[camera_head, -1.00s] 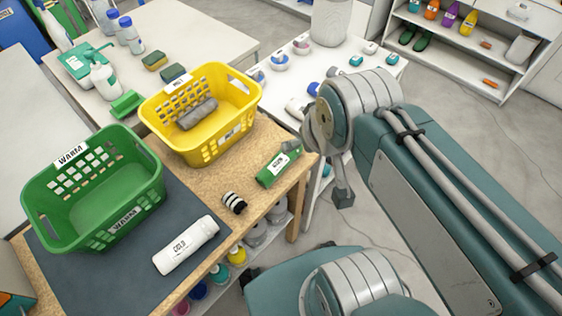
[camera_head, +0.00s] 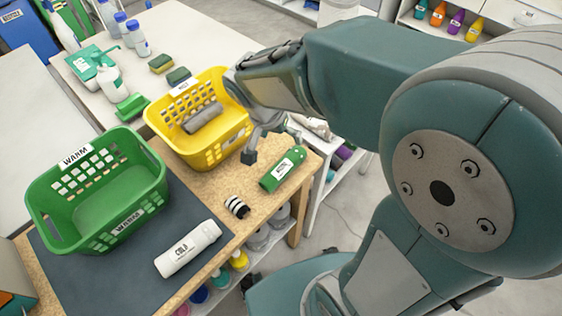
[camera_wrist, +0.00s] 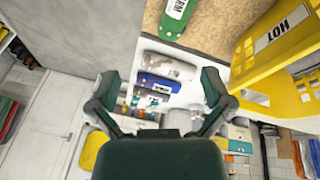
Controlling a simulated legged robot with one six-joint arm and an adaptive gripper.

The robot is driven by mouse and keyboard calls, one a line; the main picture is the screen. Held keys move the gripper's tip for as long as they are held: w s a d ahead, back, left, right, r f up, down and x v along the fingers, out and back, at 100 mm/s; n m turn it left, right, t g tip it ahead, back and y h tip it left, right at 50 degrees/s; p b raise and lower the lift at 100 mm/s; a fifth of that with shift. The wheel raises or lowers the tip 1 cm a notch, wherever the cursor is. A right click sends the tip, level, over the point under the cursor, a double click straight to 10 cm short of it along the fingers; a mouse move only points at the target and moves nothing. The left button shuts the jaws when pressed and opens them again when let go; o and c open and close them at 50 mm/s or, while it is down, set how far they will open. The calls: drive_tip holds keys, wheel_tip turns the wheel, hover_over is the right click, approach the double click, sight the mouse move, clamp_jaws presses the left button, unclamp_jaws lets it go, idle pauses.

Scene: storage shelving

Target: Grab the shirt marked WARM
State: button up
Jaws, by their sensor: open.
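A green rolled item (camera_head: 283,170) with a white label lies on the wooden part of the table, right of the yellow basket. The label is too small to read in the head view. In the wrist view the green item (camera_wrist: 175,14) shows at the top edge, with its label cut off to letters like "RM". My gripper (camera_head: 262,146) is just left of it, near the yellow basket's right side, apart from the green item. In the wrist view my gripper (camera_wrist: 160,92) has its two fingers spread wide with nothing between them.
The yellow basket (camera_head: 210,155), marked HOT in the wrist view, holds a grey roll (camera_head: 202,117). A green basket (camera_head: 130,222) marked WARM is empty at left. A white roll (camera_head: 188,248) marked COLD and a striped roll (camera_head: 237,208) lie nearer the front edge.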

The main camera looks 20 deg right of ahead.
sight(279, 162)
drive_tip(key=w+f+m, duration=0.1)
drive_tip(key=f, duration=0.1)
drive_tip(key=w+a+f+m+h, duration=0.1)
drive_tip(key=f, duration=0.2)
drive_tip(key=w+a+f+m+g+h, duration=0.1)
drive_tip(key=w+f, duration=0.1)
drive_tip(key=shift+a+f, duration=0.25)
drive_tip(key=shift+f, duration=0.05)
drive_tip(key=x, duration=0.5)
drive_tip(key=shift+s+d+f, duration=0.1)
drive_tip(key=shift+f, duration=0.05)
drive_tip(key=shift+a+x, duration=0.2)
drive_tip(key=shift+x, duration=1.15)
drive_tip(key=shift+a+x, duration=0.15)
drive_tip(key=shift+x, duration=1.25)
drive_tip(key=shift+a+f, duration=0.1)
drive_tip(key=shift+f, duration=0.05)
drive_tip(key=c, duration=1.1)
